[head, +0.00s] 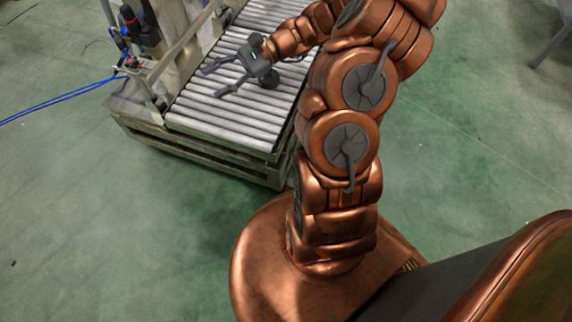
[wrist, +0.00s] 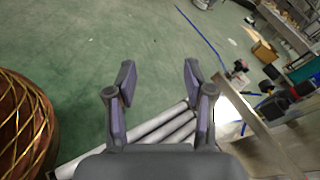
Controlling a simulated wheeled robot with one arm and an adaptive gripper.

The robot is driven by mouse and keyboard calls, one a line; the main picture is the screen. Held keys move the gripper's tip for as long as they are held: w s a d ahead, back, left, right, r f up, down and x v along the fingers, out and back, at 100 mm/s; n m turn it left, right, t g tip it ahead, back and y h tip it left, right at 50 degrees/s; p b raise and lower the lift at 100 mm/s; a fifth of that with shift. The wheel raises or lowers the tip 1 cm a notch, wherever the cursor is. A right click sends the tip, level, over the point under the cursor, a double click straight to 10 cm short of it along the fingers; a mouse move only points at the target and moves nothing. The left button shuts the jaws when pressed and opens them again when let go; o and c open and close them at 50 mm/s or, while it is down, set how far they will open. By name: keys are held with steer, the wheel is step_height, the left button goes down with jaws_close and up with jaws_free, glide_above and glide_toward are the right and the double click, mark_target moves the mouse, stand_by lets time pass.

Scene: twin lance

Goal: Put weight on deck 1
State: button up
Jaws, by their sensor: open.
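My gripper (head: 212,82) is open and empty, above the left part of a roller conveyor (head: 225,118) with pale rollers. In the wrist view its two fingers (wrist: 158,76) stand apart with only rollers and green floor visible between and beyond them. The conveyor's rollers also show below the fingers in the wrist view (wrist: 165,130). I cannot make out a weight or a marked deck in either view.
A metal frame with a red and black fitting (head: 130,22) stands at the conveyor's left side. A blue cable (head: 60,96) runs over the green floor. A cardboard box (wrist: 264,50) and clutter lie at the wrist view's upper right. The floor left of the conveyor is mostly clear.

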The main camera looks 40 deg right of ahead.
steer(key=s+a+r+n+g+h, duration=0.3)
steer(key=s+a+n+g+h, duration=0.35)
steer(key=s+a+n, duration=0.6)
steer(key=s+d+n+h, duration=0.1)
steer(key=s+d+h, duration=0.3)
steer(key=s, duration=0.4)
steer(key=s+d+n+h, duration=0.1)
steer(key=s+d+h, duration=0.4)
steer(key=s, duration=0.4)
steer(key=shift+d, duration=0.25)
steer(key=shift+n, duration=0.25)
